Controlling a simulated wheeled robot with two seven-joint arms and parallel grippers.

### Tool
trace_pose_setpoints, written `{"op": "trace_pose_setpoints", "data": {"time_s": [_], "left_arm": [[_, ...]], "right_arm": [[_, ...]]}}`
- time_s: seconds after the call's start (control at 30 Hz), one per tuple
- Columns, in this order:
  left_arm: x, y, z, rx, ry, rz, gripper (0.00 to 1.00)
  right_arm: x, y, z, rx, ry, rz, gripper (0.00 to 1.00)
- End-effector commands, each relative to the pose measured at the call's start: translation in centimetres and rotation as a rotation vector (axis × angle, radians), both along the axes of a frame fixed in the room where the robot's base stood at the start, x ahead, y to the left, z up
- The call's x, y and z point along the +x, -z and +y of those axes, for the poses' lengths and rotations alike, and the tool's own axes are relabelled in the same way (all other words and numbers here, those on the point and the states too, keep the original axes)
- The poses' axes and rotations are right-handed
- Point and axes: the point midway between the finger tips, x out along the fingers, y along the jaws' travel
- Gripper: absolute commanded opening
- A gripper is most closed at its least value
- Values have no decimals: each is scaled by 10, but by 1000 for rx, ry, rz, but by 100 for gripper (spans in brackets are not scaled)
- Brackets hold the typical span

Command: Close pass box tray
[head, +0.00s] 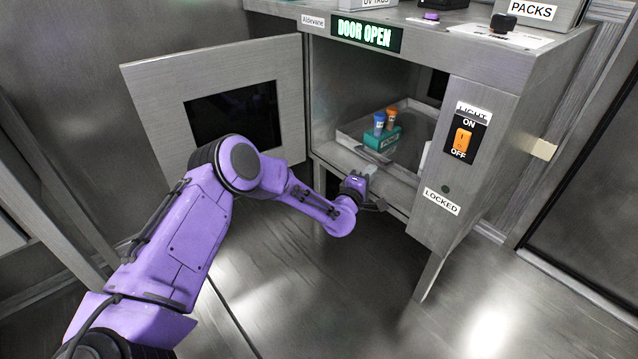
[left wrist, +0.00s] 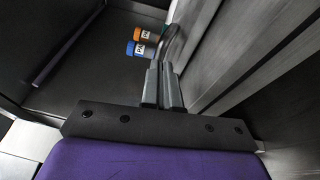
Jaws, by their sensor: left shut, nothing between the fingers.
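The pass box (head: 465,170) stands with its door (head: 150,105) swung open to the left. Inside it, the tray (head: 350,136) holds a teal rack (head: 384,139) with a blue-capped tube (head: 379,122) and an orange-capped tube (head: 391,116). My left gripper (head: 368,172) is at the front opening, by the tray's front. In the left wrist view its fingers (left wrist: 164,84) are shut and empty, beside a curved metal handle (left wrist: 174,45); contact cannot be told. The tubes show beyond the fingers there. My right gripper is not in view.
A "DOOR OPEN" sign (head: 366,34) is lit above the opening. An orange light switch (head: 462,141) and a "LOCKED" label (head: 441,201) are on the right front panel. Boxes (head: 540,12) stand on top. The floor in front is clear.

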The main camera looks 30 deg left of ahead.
Motion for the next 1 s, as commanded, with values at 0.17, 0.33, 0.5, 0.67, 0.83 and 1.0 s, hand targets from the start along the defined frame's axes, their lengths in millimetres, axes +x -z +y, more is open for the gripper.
{"op": "trace_pose_setpoints", "data": {"time_s": [0.17,0.33,0.5,0.67,0.83,1.0], "left_arm": [[-29,-3,7,-2,19,5,0],[-75,3,11,-2,14,4,0],[-102,7,13,0,11,2,0],[-109,9,13,-1,10,0,0],[-110,15,11,95,7,23,0],[-191,107,0,464,36,431,0]], "right_arm": [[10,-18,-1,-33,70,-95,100],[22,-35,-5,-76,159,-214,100],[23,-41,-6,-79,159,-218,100],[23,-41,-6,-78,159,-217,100],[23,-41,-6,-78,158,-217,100],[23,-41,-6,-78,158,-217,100]]}}
